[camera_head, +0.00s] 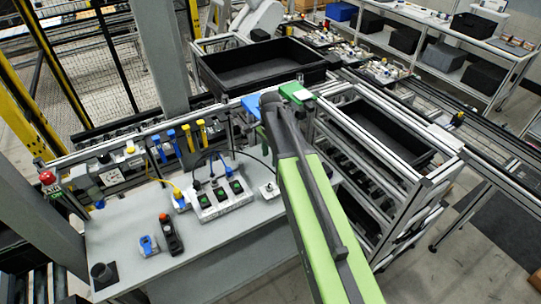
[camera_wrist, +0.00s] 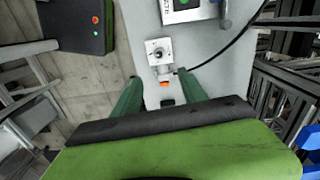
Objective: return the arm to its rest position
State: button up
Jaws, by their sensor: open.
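My gripper (camera_wrist: 160,78) is open in the wrist view, its two green fingers spread apart. Nothing is held between them. Past the fingertips, a small white square fixture with a round knob (camera_wrist: 159,52) sits on the light grey table; it also shows in the head view (camera_head: 269,191), just left of my arm. A small orange part shows between the fingers. In the head view my green and black arm (camera_head: 318,215) reaches from the bottom edge up over the table's right side.
The grey workbench (camera_head: 120,225) holds a white block with several sockets (camera_head: 218,199), a black handheld with an orange top (camera_head: 171,235) and a blue-white part (camera_head: 148,246). A black tray (camera_head: 215,88) stands behind. A metal rack (camera_head: 425,190) stands close right of my arm.

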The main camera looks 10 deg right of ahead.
jog(key=s+f+n+b, duration=0.1)
jog(key=s+f+b, duration=0.2)
jog(key=f+b, duration=0.3)
jog(key=s+f+n+b, duration=0.1)
jog(key=s+f+b, duration=0.2)
jog(key=f+b, duration=0.2)
jog(key=s+f+n+b, duration=0.2)
jog(key=s+f+b, duration=0.1)
jog(key=f+b, duration=0.3)
jog(key=shift+s+a+f+b, duration=0.15)
jog(key=shift+s+f+b, duration=0.15)
jog(key=shift+s, duration=0.05)
jog(key=s+n, duration=0.1)
jog(key=n, duration=0.2)
jog(key=s+n, duration=0.2)
jog(key=n, duration=0.1)
jog(key=s+n, duration=0.2)
jog(key=n, duration=0.1)
jog(key=shift+s+f+n+b, duration=0.15)
jog(key=shift+f+n+b, duration=0.15)
jog(key=shift+f+b, duration=0.05)
